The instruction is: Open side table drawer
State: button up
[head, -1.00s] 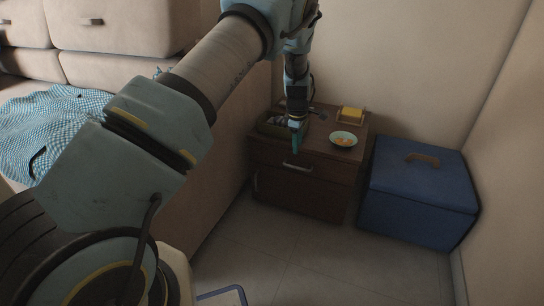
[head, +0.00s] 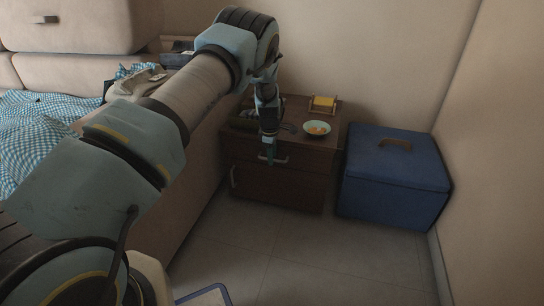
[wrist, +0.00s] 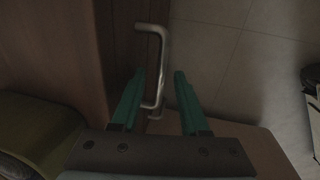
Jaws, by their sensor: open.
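The side table (head: 318,143) is dark brown wood, standing against the wall. Its upper drawer (head: 308,160) looks closed and has a horizontal metal handle (head: 281,160). My gripper (head: 268,158) is in front of this drawer at the handle, pointing down. In the wrist view the green fingers of my gripper (wrist: 160,74) are open, one on each side of the metal handle (wrist: 162,60). The handle lies closer to the left finger; I cannot tell whether they touch. A lower front (head: 275,188) has a vertical handle (head: 233,177) at its left.
On the table top stand a bowl (head: 317,128) with orange contents, a yellow block in a holder (head: 323,103) and a dark green object (head: 241,121). A blue lidded box (head: 392,185) is to the right, a beige sofa (head: 195,165) to the left. Floor (head: 330,255) in front is clear.

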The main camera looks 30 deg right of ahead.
grip_shut()
dwell(1.4)
